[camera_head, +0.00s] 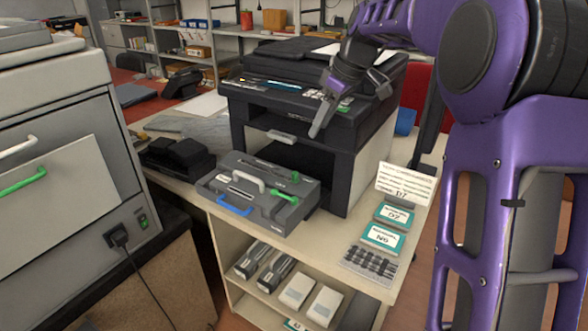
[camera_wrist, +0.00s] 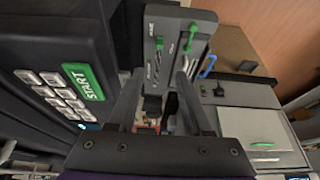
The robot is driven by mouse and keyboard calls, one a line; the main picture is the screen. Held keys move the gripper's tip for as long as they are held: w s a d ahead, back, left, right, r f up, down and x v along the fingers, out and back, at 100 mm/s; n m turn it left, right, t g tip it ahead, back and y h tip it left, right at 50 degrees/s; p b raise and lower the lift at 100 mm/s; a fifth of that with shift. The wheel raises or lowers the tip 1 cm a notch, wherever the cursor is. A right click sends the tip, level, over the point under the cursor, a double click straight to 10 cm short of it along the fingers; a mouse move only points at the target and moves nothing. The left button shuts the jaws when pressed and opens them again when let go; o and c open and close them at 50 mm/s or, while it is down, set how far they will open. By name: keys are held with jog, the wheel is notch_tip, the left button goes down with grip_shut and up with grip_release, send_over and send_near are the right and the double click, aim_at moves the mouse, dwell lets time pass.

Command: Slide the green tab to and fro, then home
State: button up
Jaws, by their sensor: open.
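A grey box-shaped unit (camera_head: 222,187) lies on the table in front of the black printer. A small green tab (camera_head: 295,176) sits at the right end of a narrow slot in its top. A longer green handle (camera_head: 284,196) is close by. In the wrist view the unit (camera_wrist: 170,62) shows beyond my fingers, with the small green tab (camera_wrist: 159,43) and the green handle (camera_wrist: 192,37). My gripper (camera_head: 318,122) is open and empty, in front of the printer, above and apart from the unit. Its spread fingers also show in the wrist view (camera_wrist: 160,78).
The printer (camera_head: 262,101) stands close behind my gripper; its green START button (camera_wrist: 83,80) is at left in the wrist view. The unit also carries a white handle (camera_head: 248,178) and a blue handle (camera_head: 234,208). Labelled boxes (camera_head: 382,238) lie at the table's right.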

aim_at(296, 172)
jog(key=b+x, duration=0.2)
jog(key=x, duration=1.4)
jog(key=shift+w+a+f, duration=0.1)
jog(key=shift+a+f, duration=0.15)
grip_shut()
dwell(0.7)
